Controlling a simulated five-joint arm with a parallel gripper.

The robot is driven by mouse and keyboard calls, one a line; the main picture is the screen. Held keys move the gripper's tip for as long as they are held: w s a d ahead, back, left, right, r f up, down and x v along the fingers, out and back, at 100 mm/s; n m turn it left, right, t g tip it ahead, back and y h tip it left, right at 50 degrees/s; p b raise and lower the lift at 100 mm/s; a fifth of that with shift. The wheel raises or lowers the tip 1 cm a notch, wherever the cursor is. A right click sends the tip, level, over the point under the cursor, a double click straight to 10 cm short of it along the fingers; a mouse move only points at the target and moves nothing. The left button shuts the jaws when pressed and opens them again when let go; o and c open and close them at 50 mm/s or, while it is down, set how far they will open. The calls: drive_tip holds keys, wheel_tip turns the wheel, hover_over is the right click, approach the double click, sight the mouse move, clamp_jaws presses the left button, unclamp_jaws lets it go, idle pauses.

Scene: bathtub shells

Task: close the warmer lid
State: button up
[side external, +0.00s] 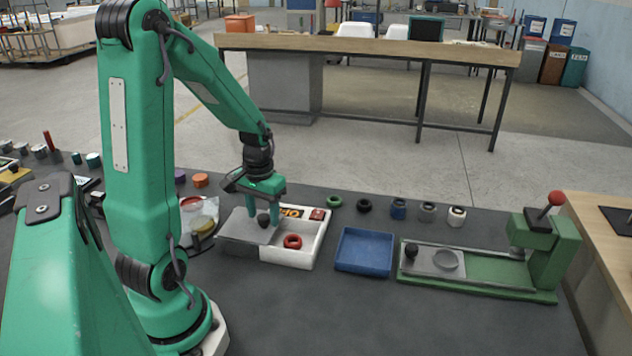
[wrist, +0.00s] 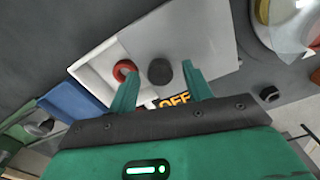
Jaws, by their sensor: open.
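The warmer is a white box (side external: 310,257) with a lit OFF display and a red button at its back. Its flat grey lid (side external: 240,232) lies over the left part, and the right part is uncovered. A red ring (side external: 292,241) sits in the uncovered part; it also shows in the wrist view (wrist: 124,70). The lid carries a round black knob (wrist: 160,71). My gripper (side external: 264,219) is open over the lid, with its fingertips on either side of the knob in the wrist view. I cannot tell whether a finger touches the knob.
A blue tray (side external: 364,251) stands just right of the warmer. Further right is a green fixture (side external: 500,272) with a red-balled lever. Several rings line the back, including a green one (side external: 335,202). A round dish (side external: 203,225) is at the left. The front of the dark table is clear.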

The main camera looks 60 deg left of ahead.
drive_tip(key=shift+f, duration=0.2)
clamp_jaws()
drive_tip(key=shift+w+d, duration=3.9)
drive_tip(key=shift+w, duration=0.1)
unclamp_jaws()
drive_tip(key=shift+s+r, duration=0.1)
drive_tip(key=shift+r, duration=0.1)
